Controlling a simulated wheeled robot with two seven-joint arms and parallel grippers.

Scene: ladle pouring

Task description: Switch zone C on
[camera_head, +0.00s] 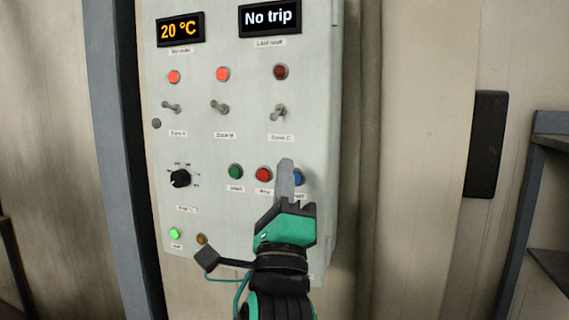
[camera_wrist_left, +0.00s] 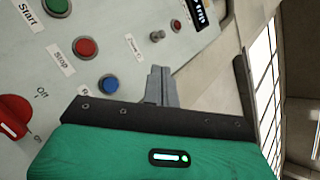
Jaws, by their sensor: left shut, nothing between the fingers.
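The zone C toggle switch (camera_head: 279,112) is on the pale control panel (camera_head: 215,145), above its "Zone C" label. Its lever leans downward, and the lamp (camera_head: 281,72) above it is dark red and looks unlit. In the left wrist view the zone C switch (camera_wrist_left: 157,35) shows beyond the fingertips, with its lamp (camera_wrist_left: 176,25). My left gripper (camera_head: 286,164) is shut and empty, pointing up in front of the panel below the switch. Its fingers also show in the left wrist view (camera_wrist_left: 158,72). My right gripper is not in view.
Zone A (camera_head: 171,106) and zone B (camera_head: 219,107) toggles sit to the left under bright lamps. Green (camera_head: 236,172) and red (camera_head: 263,174) buttons lie left of the fingers. A black dial (camera_head: 180,178) is lower left. Displays read "20 °C" (camera_head: 181,29) and "No trip" (camera_head: 269,18).

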